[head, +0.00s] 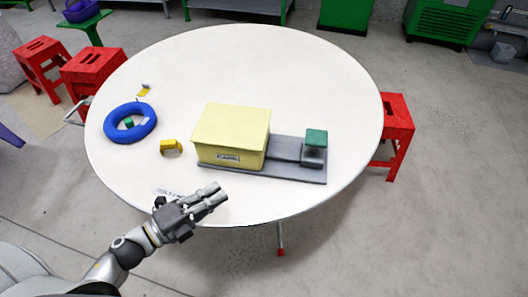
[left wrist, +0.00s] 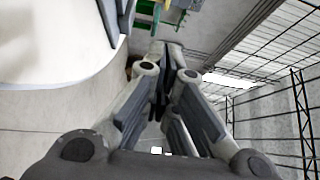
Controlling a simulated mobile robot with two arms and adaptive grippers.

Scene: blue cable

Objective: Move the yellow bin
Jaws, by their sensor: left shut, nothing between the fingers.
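My right gripper is not in view.
The white table (head: 300,60) holds a blue cable coil (head: 130,122), a small yellow piece (head: 171,146) and a grey base (head: 288,172) with a green-topped block (head: 316,140). Red stools (head: 396,125) stand around it. The table's far side is clear.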

